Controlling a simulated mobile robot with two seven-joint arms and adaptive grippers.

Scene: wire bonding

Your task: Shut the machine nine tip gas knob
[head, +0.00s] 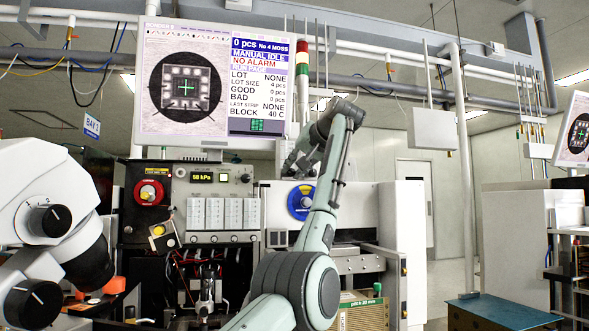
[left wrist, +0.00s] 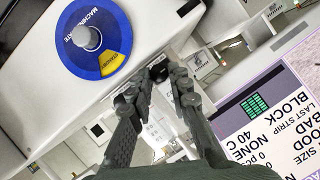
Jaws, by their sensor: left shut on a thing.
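My left gripper (head: 296,165) is at the upper front of the white machine, just above the blue round dial (head: 301,202). In the left wrist view the fingertips (left wrist: 158,75) are closed on a small dark knob (left wrist: 158,72), which shows between them close to the white housing's edge. The fingers hide much of the knob, and no label naming it is readable. My arm covers part of the machine in the head view. I do not see my right gripper.
The blue dial with a grey centre and yellow "STANDBY" sector (left wrist: 93,38) is beside the fingers. A large monitor (head: 220,80) hangs above.

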